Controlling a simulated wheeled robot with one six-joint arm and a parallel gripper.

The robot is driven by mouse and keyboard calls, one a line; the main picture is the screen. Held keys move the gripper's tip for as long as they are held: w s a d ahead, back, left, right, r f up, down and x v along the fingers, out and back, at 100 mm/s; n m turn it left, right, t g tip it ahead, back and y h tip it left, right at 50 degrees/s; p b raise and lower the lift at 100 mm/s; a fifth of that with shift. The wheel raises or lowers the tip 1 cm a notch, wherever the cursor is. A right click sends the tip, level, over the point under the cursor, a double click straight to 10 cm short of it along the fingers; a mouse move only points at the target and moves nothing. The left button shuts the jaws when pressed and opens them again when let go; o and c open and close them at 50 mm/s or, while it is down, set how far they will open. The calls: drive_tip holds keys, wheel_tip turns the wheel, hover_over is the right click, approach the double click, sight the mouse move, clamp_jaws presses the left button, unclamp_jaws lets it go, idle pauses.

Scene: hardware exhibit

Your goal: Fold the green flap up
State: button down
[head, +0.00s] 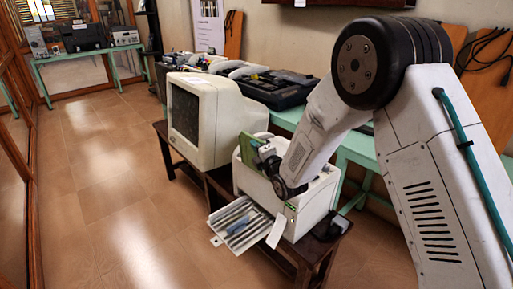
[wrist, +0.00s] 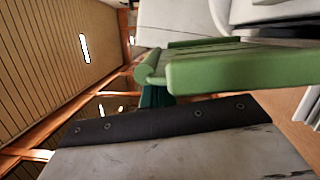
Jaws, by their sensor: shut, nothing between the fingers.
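The green flap (head: 248,147) stands up at the left side of a white printer-like machine (head: 318,200) in the head view. My gripper (head: 266,154) is just right of it, at the end of my bent arm, and partly covers the machine. In the wrist view a thick green bar with a rounded left end (wrist: 240,70), seemingly the flap, lies across the upper middle. My gripper (wrist: 170,123) shows below it as a pale body with a dark bolted edge. It is shut and empty. I cannot tell whether it touches the flap.
A pull-out tray (head: 238,224) with papers juts from the machine's front. An old white monitor (head: 216,118) stands close to the left. Green tables with tool cases (head: 275,88) run along the wall behind. The tiled floor at left (head: 105,190) is clear.

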drive_tip(key=s+d, duration=0.2)
drive_tip(key=s, duration=0.9)
wheel_tip(320, 180, down, 10)
drive_tip(key=s+d+r+m+g+h, duration=0.1)
drive_tip(key=s+d+m+g+h, duration=0.15)
drive_tip(key=m+g, duration=0.25)
drive_tip(key=s+d+m+g+h, duration=0.4)
drive_tip(key=s+d+m, duration=0.1)
drive_tip(key=d+m, duration=0.1)
drive_tip(key=s+d+r+m+g+h, duration=0.1)
drive_tip(key=s+d+r+m+g, duration=0.1)
drive_tip(key=s+d+r+m, duration=0.3)
drive_tip(key=s+d+r+m+g+h, duration=0.1)
drive_tip(key=s+d+r+m, duration=0.4)
drive_tip(key=s, duration=1)
drive_tip(key=s+d+r+m+g+h, duration=0.1)
drive_tip(key=s+d+r+m, duration=0.4)
drive_tip(key=s+d+r, duration=0.5)
wheel_tip(320, 180, up, 4)
drive_tip(key=shift+s+d+f+g, duration=0.15)
drive_tip(key=shift+s+d+g, duration=0.15)
drive_tip(key=shift+g, duration=0.5)
